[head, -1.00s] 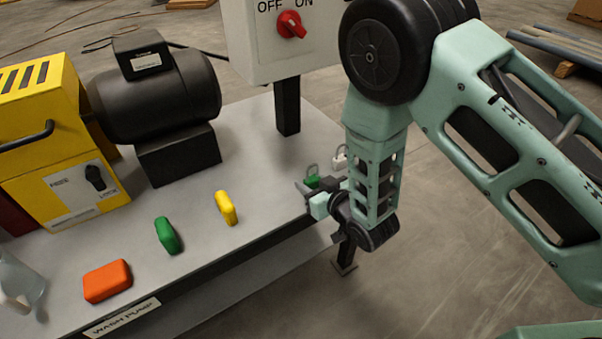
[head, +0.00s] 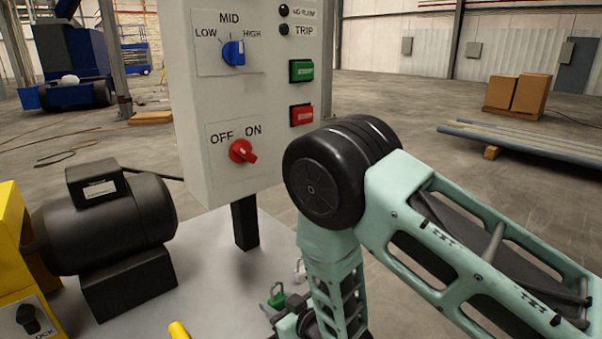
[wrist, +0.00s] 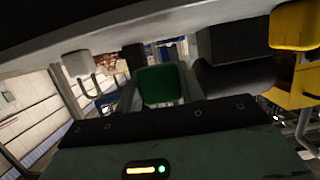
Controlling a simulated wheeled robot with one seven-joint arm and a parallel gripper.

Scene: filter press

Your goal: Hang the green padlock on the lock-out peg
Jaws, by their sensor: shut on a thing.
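The green padlock (head: 277,299) is at the bench's right side in the head view, with its shackle standing up. In the wrist view its green body (wrist: 160,85) sits between the two fingers. My gripper (wrist: 160,92) is shut on it; in the head view my gripper (head: 284,318) is at the bottom edge, partly cut off. A white padlock (head: 299,271) is just behind and to the right of the green one; it also shows in the wrist view (wrist: 77,65). I cannot make out the lock-out peg in either view.
A grey control box (head: 228,110) with a red OFF/ON switch (head: 243,151) stands on a dark post (head: 244,222) behind my gripper. A black motor (head: 112,215) and a yellow machine (head: 12,235) stand to the left. A yellow block (head: 179,331) lies on the bench.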

